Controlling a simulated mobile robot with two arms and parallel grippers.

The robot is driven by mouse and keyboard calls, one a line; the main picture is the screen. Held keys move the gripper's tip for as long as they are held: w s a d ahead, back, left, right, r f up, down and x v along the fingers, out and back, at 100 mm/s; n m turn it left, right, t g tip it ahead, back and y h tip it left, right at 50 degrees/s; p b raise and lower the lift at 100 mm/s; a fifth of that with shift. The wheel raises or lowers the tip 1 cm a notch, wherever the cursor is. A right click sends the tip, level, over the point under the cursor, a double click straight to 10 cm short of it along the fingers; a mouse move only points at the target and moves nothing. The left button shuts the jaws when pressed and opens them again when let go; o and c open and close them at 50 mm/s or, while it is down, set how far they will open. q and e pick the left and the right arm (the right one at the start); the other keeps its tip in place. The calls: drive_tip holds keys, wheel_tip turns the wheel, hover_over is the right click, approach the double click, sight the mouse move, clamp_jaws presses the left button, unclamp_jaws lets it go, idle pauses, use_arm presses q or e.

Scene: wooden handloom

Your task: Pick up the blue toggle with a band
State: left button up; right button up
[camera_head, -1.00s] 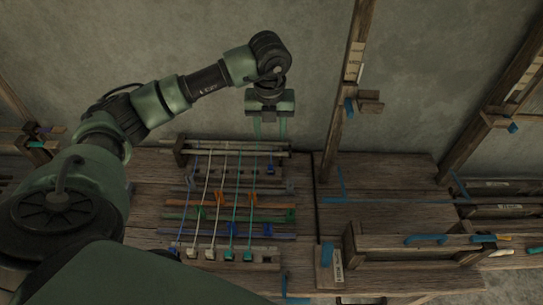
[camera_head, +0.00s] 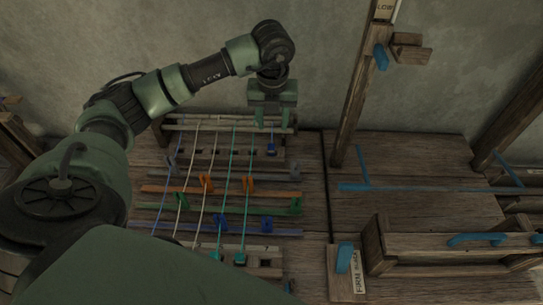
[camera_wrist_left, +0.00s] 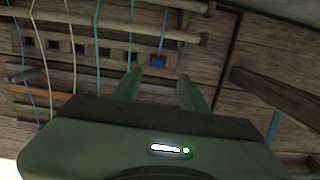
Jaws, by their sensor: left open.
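The blue toggle (camera_head: 271,149) is a small blue block at the right end of a slotted wooden rail, near the back of the loom. In the left wrist view the toggle (camera_wrist_left: 158,62) has a thin blue band (camera_wrist_left: 164,30) running from it to a pale rod. My left gripper (camera_head: 271,124) is open and empty, its two green fingers pointing down just behind the toggle in the head view. In the left wrist view the toggle appears between and just beyond the fingertips (camera_wrist_left: 159,76); I see no contact. My right gripper is not in view.
Several white, blue and teal cords (camera_head: 229,185) stretch across the loom left of the toggle. Orange (camera_head: 222,192), green and blue bars with clips lie in front. A wooden post (camera_head: 359,95) and a wooden box frame (camera_head: 440,243) stand to the right. The board between them is mostly clear.

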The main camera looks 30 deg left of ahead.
sight(271, 145)
use_arm(q)
drive_tip(key=f, duration=0.9)
drive_tip(key=shift+w+a+f, duration=0.2)
drive_tip(key=shift+a+f, duration=0.1)
drive_tip(key=shift+a, duration=0.05)
drive_tip(key=shift+w+f, duration=0.1)
drive_tip(key=shift+f, duration=0.5)
clamp_jaws()
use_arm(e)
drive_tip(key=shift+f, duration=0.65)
